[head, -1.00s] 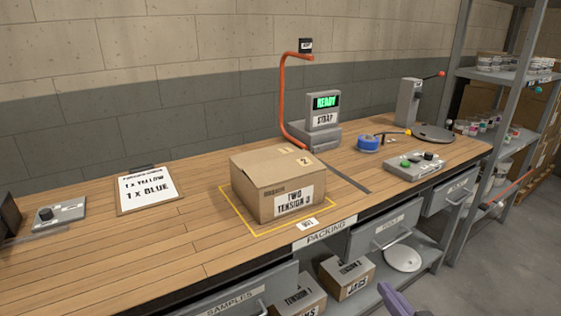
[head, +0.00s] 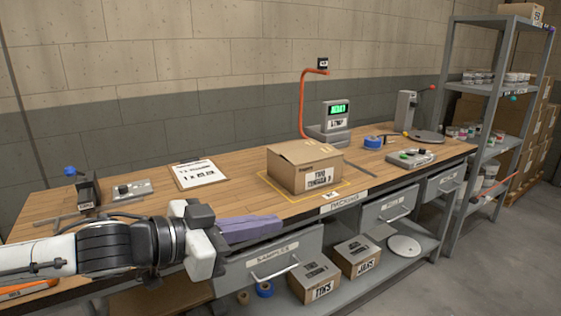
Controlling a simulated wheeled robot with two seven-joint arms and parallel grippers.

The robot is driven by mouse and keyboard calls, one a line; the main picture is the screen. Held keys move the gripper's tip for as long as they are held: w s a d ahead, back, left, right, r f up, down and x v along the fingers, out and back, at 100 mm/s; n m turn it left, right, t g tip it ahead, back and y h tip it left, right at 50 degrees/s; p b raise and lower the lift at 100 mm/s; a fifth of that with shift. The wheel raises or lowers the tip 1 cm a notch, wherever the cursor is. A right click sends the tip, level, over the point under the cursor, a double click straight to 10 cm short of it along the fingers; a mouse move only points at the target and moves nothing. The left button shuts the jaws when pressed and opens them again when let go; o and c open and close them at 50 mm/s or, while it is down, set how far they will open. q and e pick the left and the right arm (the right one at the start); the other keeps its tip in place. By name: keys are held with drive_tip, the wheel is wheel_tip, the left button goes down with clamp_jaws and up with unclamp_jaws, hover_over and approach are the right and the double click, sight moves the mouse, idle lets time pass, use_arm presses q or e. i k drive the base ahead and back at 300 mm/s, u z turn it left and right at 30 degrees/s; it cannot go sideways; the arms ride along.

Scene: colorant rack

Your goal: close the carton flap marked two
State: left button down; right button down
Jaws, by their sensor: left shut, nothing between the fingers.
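The cardboard carton (head: 291,175) stands on the bench inside a yellow outlined square. Its front label is too blurred to read fully now. Its top flaps (head: 304,151) look lowered, but I cannot tell whether they lie fully flat. The flap's number mark is not readable now. My left gripper (head: 276,227), with purple fingers, is shut and empty. In the picture it is left of and below the carton, at the bench's front edge, apart from the carton. My right gripper is not in view.
A strapping station (head: 335,122) with a lit display and orange arch (head: 303,100) stands behind the carton. A clipboard (head: 199,174) lies to its left. Blue tape (head: 373,142) and a control box (head: 410,157) lie to its right. Drawer handles (head: 275,265) stick out in front.

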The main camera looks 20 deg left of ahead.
sight(300, 156)
drive_tip(key=u, duration=1.05)
drive_tip(key=i, duration=1.25)
drive_tip(key=z, duration=0.75)
drive_tip(key=i, duration=0.55)
drive_tip(key=z, duration=0.45)
